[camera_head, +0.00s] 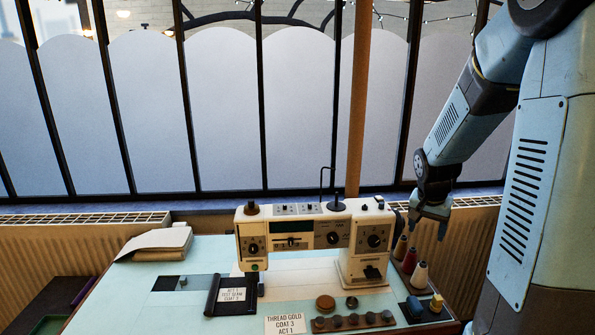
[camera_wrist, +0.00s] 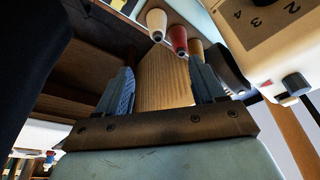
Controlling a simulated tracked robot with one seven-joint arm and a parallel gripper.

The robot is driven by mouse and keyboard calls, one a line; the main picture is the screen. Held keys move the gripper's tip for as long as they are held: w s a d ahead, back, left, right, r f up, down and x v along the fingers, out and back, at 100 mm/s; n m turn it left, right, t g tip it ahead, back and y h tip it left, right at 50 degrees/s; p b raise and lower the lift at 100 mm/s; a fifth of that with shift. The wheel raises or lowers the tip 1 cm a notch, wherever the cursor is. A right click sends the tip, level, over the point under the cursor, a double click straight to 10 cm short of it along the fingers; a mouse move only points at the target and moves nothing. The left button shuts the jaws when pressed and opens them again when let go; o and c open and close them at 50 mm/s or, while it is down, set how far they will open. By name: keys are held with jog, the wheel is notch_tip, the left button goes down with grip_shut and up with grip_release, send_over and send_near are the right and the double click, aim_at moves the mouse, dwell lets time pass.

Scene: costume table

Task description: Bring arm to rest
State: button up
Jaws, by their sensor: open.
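My arm comes in from the upper right in the head view, bent at the elbow and reaching down. My gripper (camera_head: 432,222) hangs to the right of the sewing machine (camera_head: 315,237), above the thread spools, pointing down. In the wrist view my gripper (camera_wrist: 160,92) shows two blue-grey fingers spread apart with nothing between them. Behind the gap is the ribbed tan radiator (camera_wrist: 165,75). The sewing machine also shows at the upper right of the wrist view (camera_wrist: 265,45), apart from the fingers.
A white spool (camera_head: 419,275) and others stand right of the machine. A sign reading "THREAD GOLD COAT 3 ACT 1" (camera_head: 285,324) stands at the table's front. A row of dark knobs (camera_head: 353,320) lies beside it. Folded cloth (camera_head: 157,242) is at left. A paned window (camera_head: 225,110) rises behind.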

jog(key=s+a+r+n+t+y, duration=0.1)
jog(key=s+a+r+n, duration=0.3)
jog(key=s+a+r, duration=0.3)
jog(key=s+a+r+n+t+y, duration=0.1)
jog(key=s+a+r+n, duration=0.3)
jog(key=s, duration=1.1)
jog(key=a+r+t, duration=0.1)
jog(key=a+r, duration=0.2)
jog(key=r, duration=0.2)
jog(key=shift+a+r, duration=0.2)
jog(key=shift+a, duration=0.05)
